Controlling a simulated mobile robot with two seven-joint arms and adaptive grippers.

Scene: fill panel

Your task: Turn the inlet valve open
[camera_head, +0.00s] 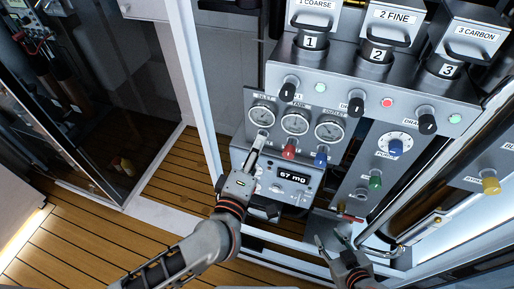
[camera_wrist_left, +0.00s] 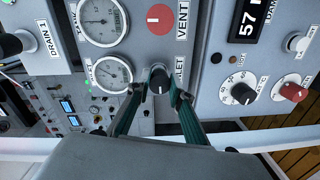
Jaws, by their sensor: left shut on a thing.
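The inlet valve is a small knob with a dark face in the left wrist view (camera_wrist_left: 158,78), beside a label whose visible end reads "LET". My left gripper (camera_wrist_left: 158,92) has one green-padded finger on each side of the knob and is shut on it. In the head view, my left gripper (camera_head: 258,145) reaches up to the panel below the leftmost gauge. There the fingers mostly hide the knob. A light pointer mark shows on the knob, but I cannot tell its exact setting. My right gripper (camera_head: 340,240) is low at the right, apart from the panel knobs, and looks open and empty.
The red vent knob (camera_head: 289,149) and a blue knob (camera_head: 321,156) sit close to the right of the inlet. Gauges (camera_head: 295,124) are above and a display box (camera_head: 292,175) is below. A white frame post (camera_head: 205,100) stands left of the panel.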

